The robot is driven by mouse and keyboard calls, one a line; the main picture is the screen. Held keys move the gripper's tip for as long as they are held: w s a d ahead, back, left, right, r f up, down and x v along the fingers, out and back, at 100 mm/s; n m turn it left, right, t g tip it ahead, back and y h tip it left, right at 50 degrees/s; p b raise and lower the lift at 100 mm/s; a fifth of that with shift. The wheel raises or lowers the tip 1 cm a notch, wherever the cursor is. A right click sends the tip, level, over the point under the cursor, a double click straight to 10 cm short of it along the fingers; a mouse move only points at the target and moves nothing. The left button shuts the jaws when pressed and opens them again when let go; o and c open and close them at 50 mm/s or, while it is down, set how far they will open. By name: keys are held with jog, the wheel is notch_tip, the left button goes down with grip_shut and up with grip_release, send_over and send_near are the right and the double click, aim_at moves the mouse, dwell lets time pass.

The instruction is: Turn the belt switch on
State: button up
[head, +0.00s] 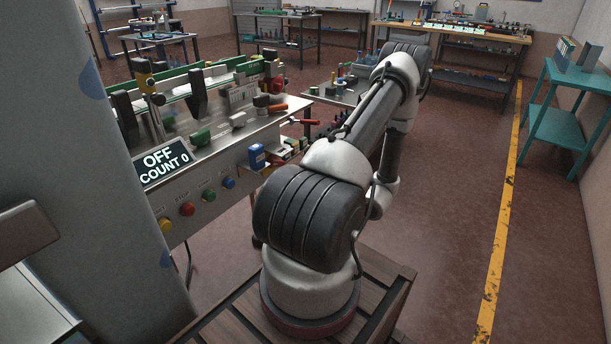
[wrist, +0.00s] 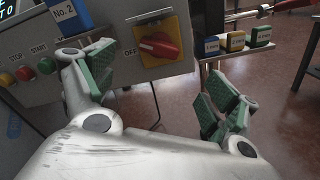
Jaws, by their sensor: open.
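The belt switch (wrist: 160,47) is a red rotary knob on a yellow plate, on the front of the grey machine panel, in the wrist view. Its handle lies roughly sideways, and an "OFF" label (wrist: 130,52) is at its left. My gripper (wrist: 163,80) is open and empty, its green-padded fingers spread below and to either side of the switch, apart from it. In the head view, the display (head: 163,163) reads "OFF" and "COUNT 0". My gripper is hidden there behind my arm, and I cannot make out the switch.
STOP (wrist: 23,74) and START (wrist: 47,66) buttons sit left of the switch. A blue "No. 2" block (wrist: 69,13) is above left. Small coloured boxes (wrist: 235,41) stand on a ledge at right, beneath a red-handled tool (wrist: 293,4). Open floor lies below.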

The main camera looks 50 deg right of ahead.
aim_at(276, 163)
jog(key=shift+w+a, duration=0.1)
jog(key=shift+a, duration=0.05)
jog(key=c, duration=0.3)
jog(key=shift+w+a+f+n+y, duration=0.15)
jog(key=shift+w+a+n, duration=0.1)
jog(key=shift+w+n, duration=0.35)
jog(key=shift+w+a+r+n+y, duration=0.15)
jog(key=shift+w+a+n, duration=0.1)
jog(key=shift+w+n, duration=0.3)
jog(key=c, duration=0.7)
jog(key=shift+o, duration=0.2)
jog(key=w+n, duration=0.3)
jog(key=n, duration=0.2)
jog(key=w+n, duration=0.3)
jog(key=n, duration=0.2)
jog(key=w+n+h, duration=0.1)
jog(key=w+n, duration=0.2)
jog(key=n, duration=0.2)
jog(key=shift+w+d+f+n, duration=0.1)
jog(key=shift+w+d+n, duration=0.05)
jog(key=shift+w+n, duration=0.15)
jog(key=shift+c, duration=0.2)
grip_shut()
